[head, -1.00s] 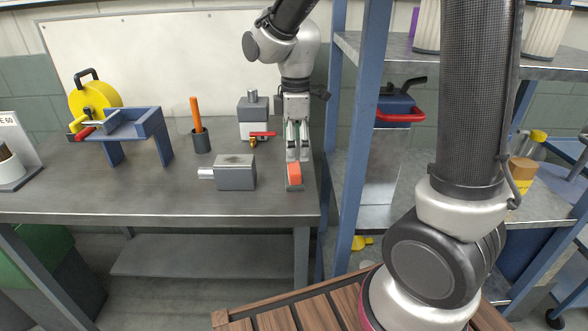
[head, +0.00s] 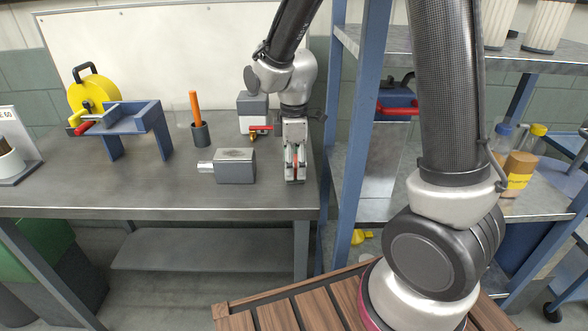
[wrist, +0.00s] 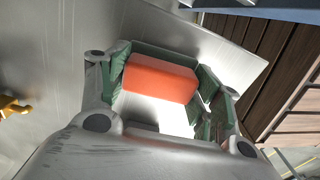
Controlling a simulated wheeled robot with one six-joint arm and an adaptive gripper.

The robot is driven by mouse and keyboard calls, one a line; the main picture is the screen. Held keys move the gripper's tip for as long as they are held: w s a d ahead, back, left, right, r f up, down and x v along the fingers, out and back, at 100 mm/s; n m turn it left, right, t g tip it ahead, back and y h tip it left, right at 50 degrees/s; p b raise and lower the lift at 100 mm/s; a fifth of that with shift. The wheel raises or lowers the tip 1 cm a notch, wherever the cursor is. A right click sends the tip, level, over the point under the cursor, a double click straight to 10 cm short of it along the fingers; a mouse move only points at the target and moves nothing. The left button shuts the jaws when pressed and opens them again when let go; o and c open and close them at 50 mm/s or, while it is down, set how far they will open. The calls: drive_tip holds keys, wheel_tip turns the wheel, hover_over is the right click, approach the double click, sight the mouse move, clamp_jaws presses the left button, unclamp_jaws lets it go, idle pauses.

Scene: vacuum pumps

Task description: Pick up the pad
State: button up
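The pad, an orange block with dark green beneath or behind it, lies near the right end of the grey workbench. Its orange part (wrist: 160,78) shows between my fingers in the wrist view. In the head view only a narrow strip of the pad (head: 295,162) is visible between the fingers. My gripper (head: 295,176) points down at the bench with a finger on each side of the pad. The gripper (wrist: 158,92) looks open around it. The fingers are very close to the pad's sides; firm contact cannot be made out.
A grey metal block (head: 235,166) lies left of the gripper, with a grey-white pump-like unit (head: 252,112) behind it. A dark cup (head: 201,134) with an orange handle and a blue stand (head: 135,122) are farther left. A blue shelf post (head: 358,130) rises close on the right.

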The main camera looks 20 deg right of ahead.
drive_tip(key=shift+c, duration=0.8)
